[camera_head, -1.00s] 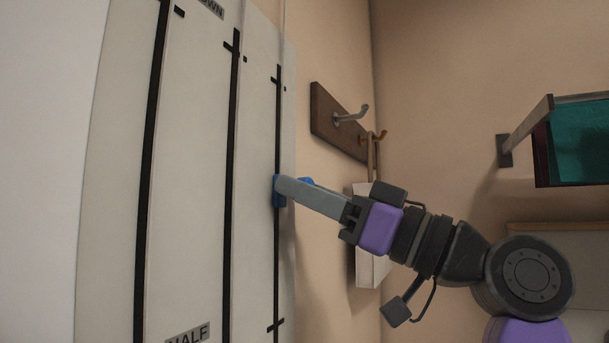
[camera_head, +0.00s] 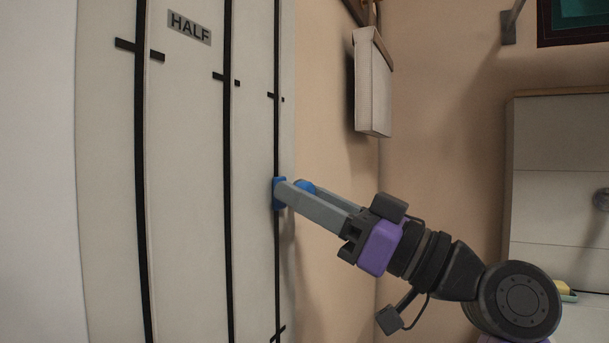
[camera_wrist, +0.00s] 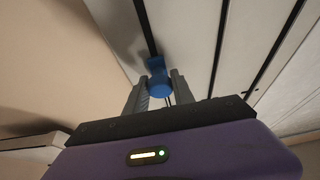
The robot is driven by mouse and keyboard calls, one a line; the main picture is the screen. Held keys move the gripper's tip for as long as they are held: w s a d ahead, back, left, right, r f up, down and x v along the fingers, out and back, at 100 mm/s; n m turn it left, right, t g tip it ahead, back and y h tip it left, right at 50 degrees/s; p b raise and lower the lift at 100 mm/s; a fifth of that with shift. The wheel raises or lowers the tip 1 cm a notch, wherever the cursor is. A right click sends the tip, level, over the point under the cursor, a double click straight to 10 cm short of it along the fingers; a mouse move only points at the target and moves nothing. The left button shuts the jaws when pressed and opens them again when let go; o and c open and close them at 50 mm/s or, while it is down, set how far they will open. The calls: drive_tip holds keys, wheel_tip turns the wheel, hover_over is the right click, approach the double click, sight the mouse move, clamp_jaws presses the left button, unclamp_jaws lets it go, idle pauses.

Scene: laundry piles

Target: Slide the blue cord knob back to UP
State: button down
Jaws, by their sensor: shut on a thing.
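Another cross mark shows lower on that slot, at the picture's bottom edge. My gripper (camera_head: 289,191) is shut on the knob, reaching in from the right. In the wrist view, the knob (camera_wrist: 158,77) lies between the two grey fingers of my gripper (camera_wrist: 160,88). No UP label shows in view.
Two more dark slots (camera_head: 141,200) run along the panel to the left. A white box-like thing (camera_head: 372,85) hangs on the beige wall, above and right of my gripper. A pale cabinet (camera_head: 550,135) stands at the right. The slot directly below the knob looks clear.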

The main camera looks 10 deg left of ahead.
drive_tip(key=b, duration=1.3)
approach(278, 324)
drive_tip(key=x, duration=0.5)
drive_tip(key=shift+a, duration=0.1)
drive_tip(key=c, duration=1.1)
unclamp_jaws()
drive_tip(key=shift+o, duration=0.2)
drive_tip(key=p+v, duration=0.1)
drive_tip(key=v, duration=0.6)
drive_tip(key=shift+s+d, duration=0.2)
drive_tip(key=shift+d, duration=0.15)
drive_tip(key=shift+f, duration=0.1)
